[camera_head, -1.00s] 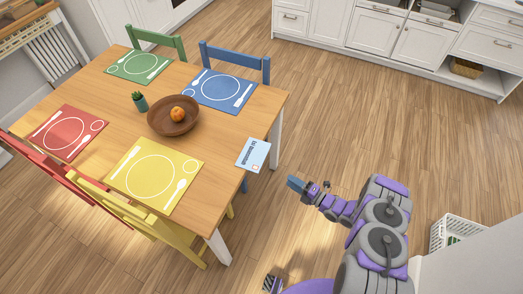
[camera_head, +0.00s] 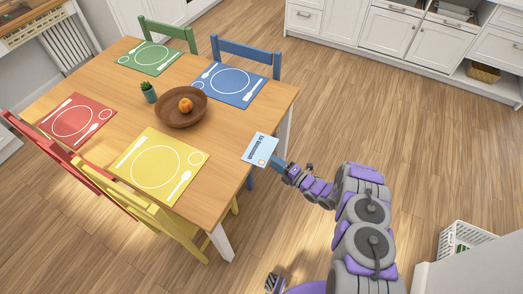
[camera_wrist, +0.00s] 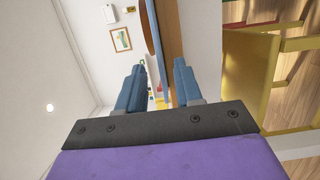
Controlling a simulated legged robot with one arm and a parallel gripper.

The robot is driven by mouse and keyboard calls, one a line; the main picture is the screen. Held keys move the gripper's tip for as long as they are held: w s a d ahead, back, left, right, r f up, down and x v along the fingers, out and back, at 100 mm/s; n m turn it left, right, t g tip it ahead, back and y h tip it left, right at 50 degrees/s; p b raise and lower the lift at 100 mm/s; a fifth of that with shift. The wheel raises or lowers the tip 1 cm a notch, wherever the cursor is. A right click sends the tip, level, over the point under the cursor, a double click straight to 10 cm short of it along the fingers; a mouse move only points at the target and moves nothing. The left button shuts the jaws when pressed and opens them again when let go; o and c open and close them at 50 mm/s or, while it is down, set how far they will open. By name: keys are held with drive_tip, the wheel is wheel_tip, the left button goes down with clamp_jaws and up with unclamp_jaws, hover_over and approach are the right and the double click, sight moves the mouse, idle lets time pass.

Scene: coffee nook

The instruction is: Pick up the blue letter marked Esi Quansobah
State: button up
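The blue letter (camera_head: 259,149) is pale blue with dark writing and a small orange mark; the name is too small to read surely. It lies flat at the right edge of the wooden table (camera_head: 225,172), apparently jutting slightly past it. My gripper (camera_head: 277,163) is at the letter's lower right edge in the head view, its blue fingertips close to or overlapping it. In the wrist view my gripper (camera_wrist: 158,78) is open, with a clear gap between the two blue fingers. The letter is not clearly seen there, and contact cannot be told.
The table bears a yellow placemat (camera_head: 135,180), a blue placemat (camera_head: 222,98), a wooden bowl (camera_head: 166,112) with an orange fruit (camera_head: 185,105), and a small plant (camera_head: 149,93). A blue chair (camera_head: 245,53) stands behind it. A white basket (camera_head: 462,238) is at lower right; the floor between is clear.

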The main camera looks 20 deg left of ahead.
sight(267, 156)
drive_tip(key=b+x, duration=0.1)
drive_tip(key=x, duration=0.4)
drive_tip(key=shift+a+f, duration=0.15)
drive_tip(key=shift+a, duration=0.1)
drive_tip(key=shift+w+d, duration=0.1)
drive_tip(key=shift+d, duration=0.35)
drive_tip(key=shift+c, duration=1.4)
drive_tip(key=shift+a, duration=0.1)
drive_tip(key=c, duration=0.3)
drive_tip(key=shift+a, duration=0.2)
clamp_jaws()
